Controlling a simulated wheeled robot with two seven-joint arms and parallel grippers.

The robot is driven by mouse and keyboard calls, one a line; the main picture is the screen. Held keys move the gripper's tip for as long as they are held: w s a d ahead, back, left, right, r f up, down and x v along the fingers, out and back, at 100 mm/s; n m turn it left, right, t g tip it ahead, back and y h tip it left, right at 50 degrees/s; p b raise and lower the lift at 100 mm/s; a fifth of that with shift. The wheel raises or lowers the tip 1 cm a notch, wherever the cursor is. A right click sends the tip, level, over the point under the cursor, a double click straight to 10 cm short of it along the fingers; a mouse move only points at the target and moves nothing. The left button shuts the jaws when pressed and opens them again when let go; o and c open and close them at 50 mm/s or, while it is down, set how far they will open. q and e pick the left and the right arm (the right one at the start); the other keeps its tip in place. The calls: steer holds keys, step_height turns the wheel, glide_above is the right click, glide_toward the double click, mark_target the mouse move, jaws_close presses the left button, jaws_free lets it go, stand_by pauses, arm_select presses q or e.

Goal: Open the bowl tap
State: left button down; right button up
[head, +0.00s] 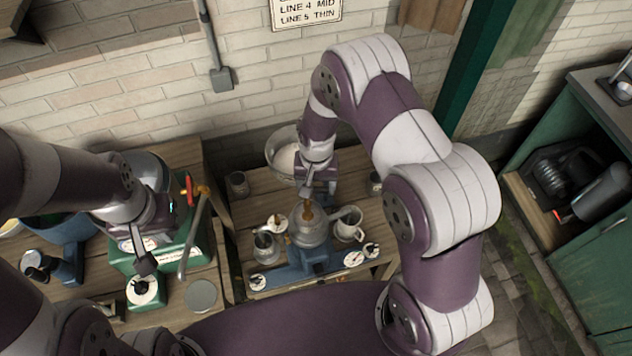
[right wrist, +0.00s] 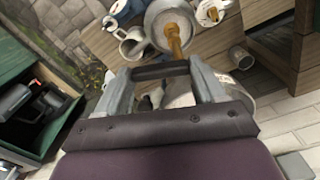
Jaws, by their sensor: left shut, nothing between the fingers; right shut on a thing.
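The bowl (head: 310,232) is a pale grey, round vessel on a blue stand (head: 300,265) at the front of the middle table. An upright amber-brown tap (head: 308,211) rises from its top, and it also shows in the right wrist view (right wrist: 174,40). My right gripper (head: 318,188) comes down from behind over the tap. It is shut, seemingly on the tap's upper end; the exact contact is hidden. My left gripper (head: 146,264) is shut and empty, just above a small white disc (head: 142,291) by the green machine (head: 190,250) at left.
A jug (head: 265,247) stands left of the bowl and a pale mug (head: 348,226) right of it. A large basin (head: 283,155) is behind my right gripper. A tilted lever (head: 193,235) stands right of my left gripper. A green cabinet (head: 590,240) is far right.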

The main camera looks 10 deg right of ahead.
steer(key=m, duration=0.3)
steer(key=shift+s+a+m+b, duration=0.2)
steer(key=shift+s+m+b, duration=0.1)
steer(key=shift+b, duration=0.05)
steer(key=shift+s+a+r+m+b, duration=0.15)
steer(key=shift+a+m+b, duration=0.15)
steer(key=shift+m, duration=1.4)
steer(key=shift+s+a+f+m+b, duration=0.1)
steer(key=shift+a+m+b, duration=0.15)
steer(key=shift+m, duration=1.45)
steer(key=shift+s+a+r+m+b, duration=0.1)
steer(key=shift+s+a+m+b, duration=0.2)
steer(key=shift+m, duration=1.4)
steer(key=shift+w+a, duration=0.1)
steer(key=shift+w, duration=0.05)
steer(key=o, duration=0.9)
steer(key=shift+c, duration=0.2)
steer(key=shift+o, duration=0.9)
